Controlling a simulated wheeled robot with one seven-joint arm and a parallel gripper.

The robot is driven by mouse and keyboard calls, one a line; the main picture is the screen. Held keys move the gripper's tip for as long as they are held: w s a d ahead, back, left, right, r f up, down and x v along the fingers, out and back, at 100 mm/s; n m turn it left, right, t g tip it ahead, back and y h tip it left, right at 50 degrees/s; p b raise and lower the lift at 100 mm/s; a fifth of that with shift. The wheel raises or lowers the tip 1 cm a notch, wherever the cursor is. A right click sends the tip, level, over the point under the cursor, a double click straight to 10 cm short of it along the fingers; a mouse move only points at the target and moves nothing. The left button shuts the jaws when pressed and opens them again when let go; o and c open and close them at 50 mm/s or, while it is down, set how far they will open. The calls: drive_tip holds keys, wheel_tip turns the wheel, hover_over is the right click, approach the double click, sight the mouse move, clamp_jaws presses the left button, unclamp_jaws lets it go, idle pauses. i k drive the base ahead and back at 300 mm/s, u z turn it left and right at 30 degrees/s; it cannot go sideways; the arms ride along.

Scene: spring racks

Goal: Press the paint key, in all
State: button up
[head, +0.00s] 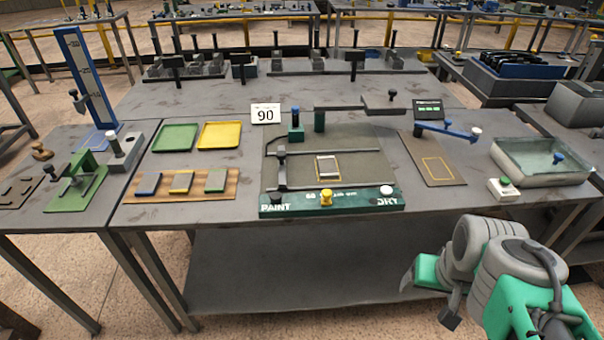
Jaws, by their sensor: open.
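The paint station is a dark board (375,150) with a green front panel (300,206) on the middle table. White lettering reads PAINT at the panel's left end and DRY at its right end. A dark key (277,197) sits above the word PAINT. A white round key (386,190) sits above DRY, and a yellow knob (326,199) stands between them. A small pale-framed plate (327,167) lies on the board. My gripper (429,297) is open and empty, in front of the table at lower right, well apart from the dark key.
A "90" card (265,114) stands behind the board. Green (176,138) and yellow (220,135) trays and a wooden board (130,190) with coloured blocks are at left.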

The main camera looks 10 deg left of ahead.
sight(274, 196)
drive_tip(key=u, duration=0.7)
drive_tip(key=i, duration=1)
